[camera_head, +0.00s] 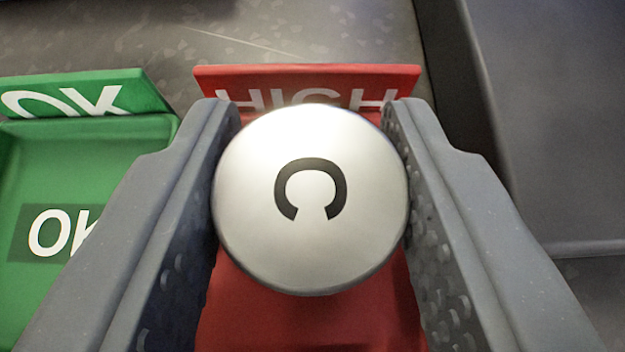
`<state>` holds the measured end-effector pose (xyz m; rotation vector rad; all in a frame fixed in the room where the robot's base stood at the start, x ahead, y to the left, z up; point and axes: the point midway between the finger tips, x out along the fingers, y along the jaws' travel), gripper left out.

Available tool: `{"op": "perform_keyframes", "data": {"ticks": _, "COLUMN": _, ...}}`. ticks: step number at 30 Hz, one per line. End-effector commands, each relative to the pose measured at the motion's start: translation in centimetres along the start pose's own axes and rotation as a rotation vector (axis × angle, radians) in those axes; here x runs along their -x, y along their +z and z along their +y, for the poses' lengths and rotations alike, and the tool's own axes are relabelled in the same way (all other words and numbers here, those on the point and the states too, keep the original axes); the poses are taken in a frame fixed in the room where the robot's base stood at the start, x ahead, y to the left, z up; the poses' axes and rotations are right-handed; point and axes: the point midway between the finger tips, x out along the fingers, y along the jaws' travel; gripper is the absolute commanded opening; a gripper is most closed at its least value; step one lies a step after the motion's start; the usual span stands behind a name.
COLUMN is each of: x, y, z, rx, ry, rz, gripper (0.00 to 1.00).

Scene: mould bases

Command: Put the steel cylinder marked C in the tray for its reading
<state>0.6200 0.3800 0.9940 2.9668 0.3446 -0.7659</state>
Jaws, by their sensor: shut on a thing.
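The steel cylinder (310,240) shows its round top with a black C, turned so that its gap faces down in the picture. My gripper (311,190) is shut on it, one finger on each side. The cylinder is over the red tray (310,320) whose back sign reads HIGH (300,76). The cylinder hides the middle of this tray, and I cannot tell whether its base touches the tray floor. A green tray (70,170) marked OK stands to the left, partly behind my left finger.
A dark grey flat-sided object (560,130) stands at the right. Grey speckled surface (140,45) shows behind the trays. The green tray's visible floor holds only its OK label (50,233).

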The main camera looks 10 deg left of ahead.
Motion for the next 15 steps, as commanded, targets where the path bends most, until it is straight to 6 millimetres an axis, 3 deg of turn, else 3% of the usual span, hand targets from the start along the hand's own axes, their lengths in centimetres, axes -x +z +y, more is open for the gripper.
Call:
{"op": "perform_keyframes", "data": {"ticks": 11, "x": -0.26, "y": 0.44, "z": -0.17, "rx": 0.001, "ry": -0.003, "rz": 0.005, "gripper": 0.0}}
{"op": "perform_keyframes", "data": {"ticks": 12, "x": -0.23, "y": 0.4, "z": -0.17, "rx": 0.001, "ry": -0.003, "rz": 0.005, "gripper": 0.47}}
{"op": "perform_keyframes", "data": {"ticks": 13, "x": -0.23, "y": 0.4, "z": -0.17, "rx": 0.001, "ry": -0.003, "rz": 0.005, "gripper": 0.55}}
{"op": "perform_keyframes", "data": {"ticks": 15, "x": -0.22, "y": 0.41, "z": -0.17, "rx": 0.001, "ry": -0.003, "rz": 0.005, "gripper": 0.57}}
